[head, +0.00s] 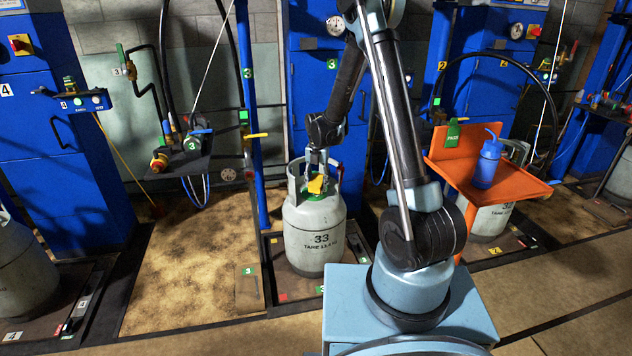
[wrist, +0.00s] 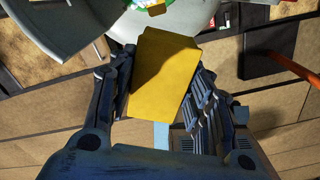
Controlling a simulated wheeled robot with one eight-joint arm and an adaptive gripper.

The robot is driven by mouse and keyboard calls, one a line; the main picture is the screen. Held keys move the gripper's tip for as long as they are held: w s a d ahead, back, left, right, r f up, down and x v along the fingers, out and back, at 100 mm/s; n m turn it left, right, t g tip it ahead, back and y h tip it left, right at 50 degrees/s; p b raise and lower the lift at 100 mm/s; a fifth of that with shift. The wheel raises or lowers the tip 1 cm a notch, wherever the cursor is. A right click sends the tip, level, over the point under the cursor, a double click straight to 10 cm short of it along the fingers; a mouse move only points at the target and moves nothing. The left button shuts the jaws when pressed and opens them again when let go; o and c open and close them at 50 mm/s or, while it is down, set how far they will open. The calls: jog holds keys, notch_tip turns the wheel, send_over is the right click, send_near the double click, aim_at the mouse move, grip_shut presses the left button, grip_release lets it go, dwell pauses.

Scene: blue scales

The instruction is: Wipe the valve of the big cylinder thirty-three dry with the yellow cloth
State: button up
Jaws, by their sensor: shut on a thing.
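The big grey cylinder marked 33 (head: 318,235) stands upright on the number 3 scale. Its collar surrounds a green top. The yellow cloth (head: 316,184) shows inside the collar, over the top of the cylinder. My gripper (head: 316,160) reaches down to the collar from above. In the wrist view my gripper (wrist: 160,100) is shut on the yellow cloth (wrist: 165,75), with a finger on each side. Part of the cylinder's grey collar (wrist: 70,25) shows at the upper left there. The valve is hidden or too small to make out.
A blue post (head: 250,130) with a yellow lever stands left of the cylinder. An orange tray (head: 525,186) with a blue bottle (head: 487,163) is at the right, above another cylinder. A shelf with a number 3 tag (head: 185,165) is at the left.

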aim_at(321, 184)
jog(key=shift+s+d+r, duration=0.25)
jog(key=shift+s+r, duration=0.05)
jog(key=shift+s, duration=0.65)
jog(key=shift+s+d+r, duration=0.3)
jog(key=shift+s, duration=0.7)
jog(key=shift+s+d+r, duration=0.25)
jog(key=shift+s+r, duration=0.05)
jog(key=shift+s, duration=0.65)
jog(key=w+d+f+m, duration=0.2)
jog(key=w+d+m, duration=0.3)
jog(key=d+m, duration=0.6)
jog(key=w+d+f+m, duration=0.1)
jog(key=w+d+m, duration=0.3)
jog(key=d+m, duration=0.7)
jog(key=shift+w+d+f+m, duration=0.35)
jog(key=shift+f+m, duration=0.05)
jog(key=shift+m, duration=5.3)
jog(key=shift+a, duration=0.1)
